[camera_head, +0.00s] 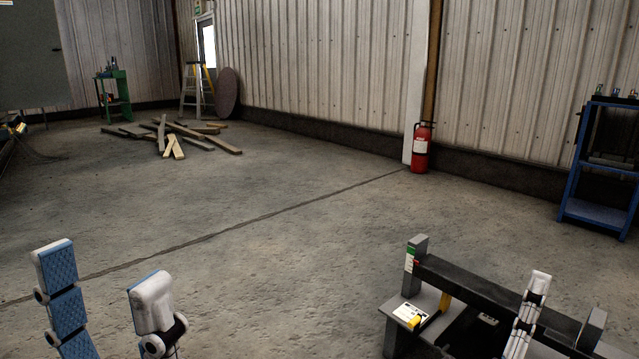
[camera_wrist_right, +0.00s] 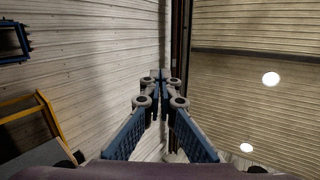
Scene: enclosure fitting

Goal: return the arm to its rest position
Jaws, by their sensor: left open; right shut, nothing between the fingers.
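My left gripper (camera_head: 103,268) is at the bottom left of the head view. Its two blue-and-white fingers stand wide apart with only floor between them. My right gripper (camera_head: 538,284) is at the bottom right, seen edge-on in front of a dark fixture (camera_head: 470,284); whether it touches the fixture cannot be told. In the right wrist view the right gripper's fingertips (camera_wrist_right: 160,78) meet with nothing between them. They point towards the corrugated wall and roof. Most of both arms is outside the head view.
The fixture has grey end blocks, a dark bar and a grey ledge with a white label and yellow part. A red fire extinguisher (camera_head: 421,148) stands by the wall. A blue rack (camera_head: 597,165) is at right, timber planks (camera_head: 172,135) at back left. The middle floor is clear.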

